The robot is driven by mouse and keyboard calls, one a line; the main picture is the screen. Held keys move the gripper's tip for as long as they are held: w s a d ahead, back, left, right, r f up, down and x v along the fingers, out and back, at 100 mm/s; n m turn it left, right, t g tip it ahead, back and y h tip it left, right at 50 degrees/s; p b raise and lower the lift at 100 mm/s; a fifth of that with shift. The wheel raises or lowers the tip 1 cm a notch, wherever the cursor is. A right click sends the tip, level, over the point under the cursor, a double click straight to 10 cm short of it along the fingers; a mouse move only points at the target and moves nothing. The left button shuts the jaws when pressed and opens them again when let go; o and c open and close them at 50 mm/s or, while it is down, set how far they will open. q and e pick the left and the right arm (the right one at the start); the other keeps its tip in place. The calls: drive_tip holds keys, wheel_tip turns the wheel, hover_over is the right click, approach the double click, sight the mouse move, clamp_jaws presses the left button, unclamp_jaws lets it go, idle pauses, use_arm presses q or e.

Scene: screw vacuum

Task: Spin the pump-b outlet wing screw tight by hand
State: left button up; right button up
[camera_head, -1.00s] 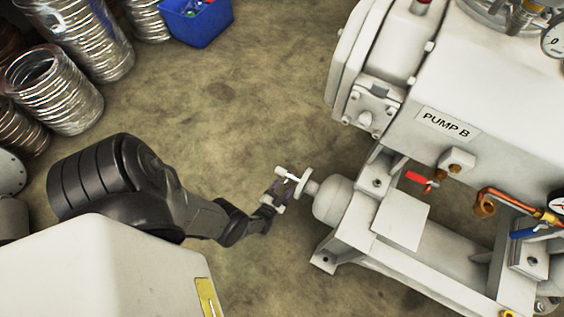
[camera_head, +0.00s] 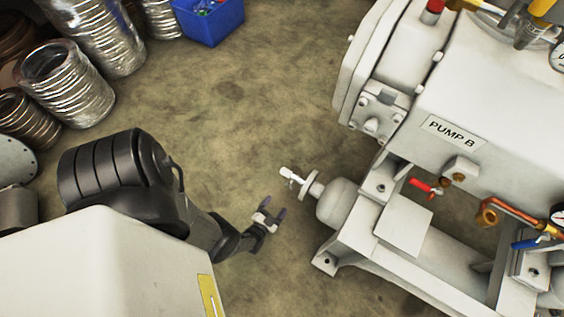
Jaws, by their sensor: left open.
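The pump-b outlet is a short pale stub with a round flange (camera_head: 312,190) on the left end of a rounded white housing (camera_head: 339,203). A small whitish wing screw (camera_head: 291,175) sits at the flange's left. My left gripper (camera_head: 275,212) is open and empty, below and left of the flange, with a visible gap to it. Its fingers point up and right. How tight the screw is cannot be told. My right gripper is not in view.
The white pump body with the PUMP B label (camera_head: 452,132) and its frame fill the right side. A red-handled valve (camera_head: 425,186) is on it. Silver ducting coils (camera_head: 65,85) and a blue bin (camera_head: 210,22) stand at upper left. The floor between is clear.

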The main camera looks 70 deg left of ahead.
use_arm(q)
drive_tip(key=v, duration=0.5)
drive_tip(key=shift+s+d, duration=0.1)
drive_tip(key=shift+s, duration=0.05)
